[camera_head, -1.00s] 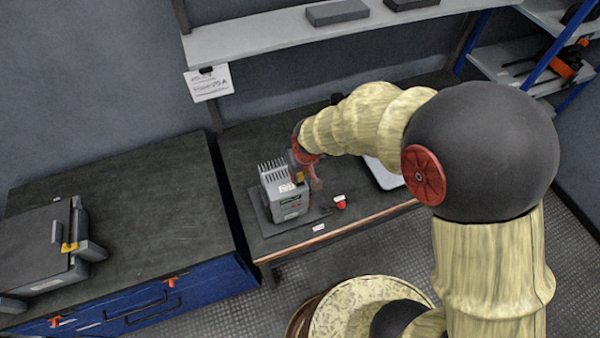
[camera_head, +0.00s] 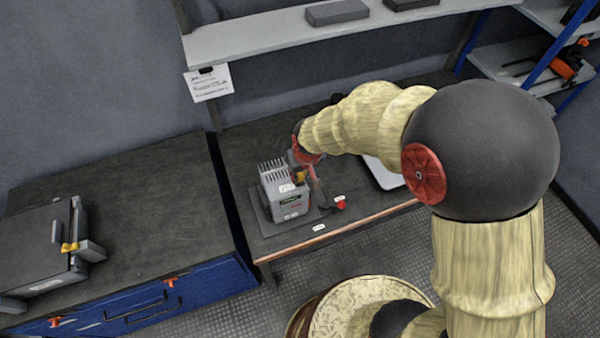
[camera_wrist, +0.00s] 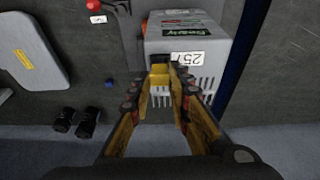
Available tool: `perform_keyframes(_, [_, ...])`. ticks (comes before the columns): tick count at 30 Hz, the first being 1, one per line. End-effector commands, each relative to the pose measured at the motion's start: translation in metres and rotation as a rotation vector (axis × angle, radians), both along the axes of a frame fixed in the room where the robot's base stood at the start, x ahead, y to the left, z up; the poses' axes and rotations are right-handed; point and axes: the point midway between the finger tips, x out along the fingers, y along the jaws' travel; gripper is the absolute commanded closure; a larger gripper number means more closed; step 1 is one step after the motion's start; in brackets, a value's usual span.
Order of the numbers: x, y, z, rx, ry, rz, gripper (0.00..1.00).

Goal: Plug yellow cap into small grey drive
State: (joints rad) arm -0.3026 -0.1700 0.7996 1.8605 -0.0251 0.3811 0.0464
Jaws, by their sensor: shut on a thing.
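The small grey drive (camera_head: 285,197) stands on a dark plate on the bench in the head view, with fins on its top. In the wrist view the drive (camera_wrist: 190,42) shows a green label and a white tag marked 257. My gripper (camera_wrist: 161,82) is shut on the yellow cap (camera_wrist: 160,72). The cap is at a dark socket on the drive's near edge in the wrist view; I cannot tell how deep it sits. In the head view my gripper (camera_head: 308,176) is beside the drive's right side and partly hides the cap.
A red knob (camera_head: 340,205) is right of the drive. A grey panel (camera_wrist: 27,52) and two black cylinders (camera_wrist: 77,122) lie on the bench in the wrist view. A larger grey device (camera_head: 40,247) stands on the left cabinet. A shelf (camera_head: 280,32) hangs above.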

Motion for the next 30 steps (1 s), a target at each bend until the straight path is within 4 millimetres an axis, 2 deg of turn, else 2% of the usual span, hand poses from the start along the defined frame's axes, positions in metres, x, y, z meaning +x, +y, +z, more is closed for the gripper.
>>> perform_keyframes(23, [0.0,0.0,-0.013,0.0,0.0,0.0,0.93])
perform_keyframes(24, [0.0,0.0,-0.012,0.0,0.0,0.0,0.79])
perform_keyframes(30, [0.0,0.0,-0.012,0.0,0.0,0.0,0.68])
